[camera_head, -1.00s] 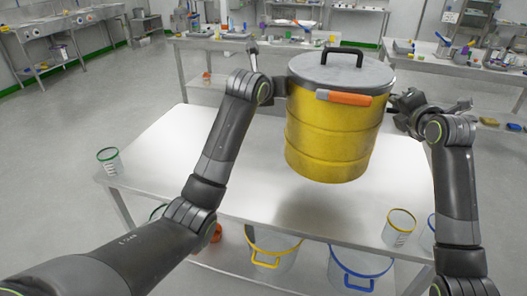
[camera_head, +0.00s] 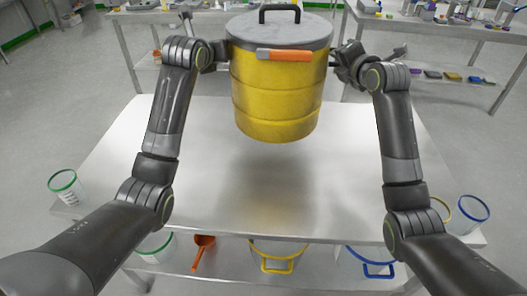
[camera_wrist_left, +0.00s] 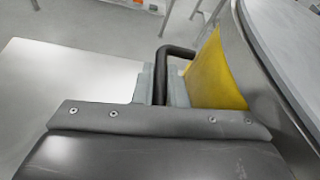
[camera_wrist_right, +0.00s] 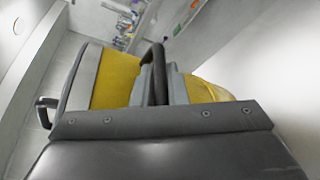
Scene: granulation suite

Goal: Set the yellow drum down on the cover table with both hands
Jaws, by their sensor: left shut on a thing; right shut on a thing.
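The yellow drum (camera_head: 278,98) has a grey lid with a black top handle and an orange clasp on its front. It hangs upright above the steel cover table (camera_head: 200,190), clear of it, with a soft shadow below. My left gripper (camera_head: 222,55) is shut on a black side handle (camera_wrist_left: 165,72) of the drum. My right gripper (camera_head: 338,58) is shut on the opposite side handle (camera_wrist_right: 155,72). The drum's yellow wall also shows in the left wrist view (camera_wrist_left: 217,75) and the right wrist view (camera_wrist_right: 115,80). The fingertips are mostly hidden in the head view.
A green-rimmed beaker (camera_head: 65,187) stands at the table's left edge. Yellow-rimmed (camera_head: 440,208) and blue-rimmed (camera_head: 473,210) beakers stand at its right. An orange scoop (camera_head: 203,252) and rimmed containers are on the lower shelf. The middle of the tabletop is bare.

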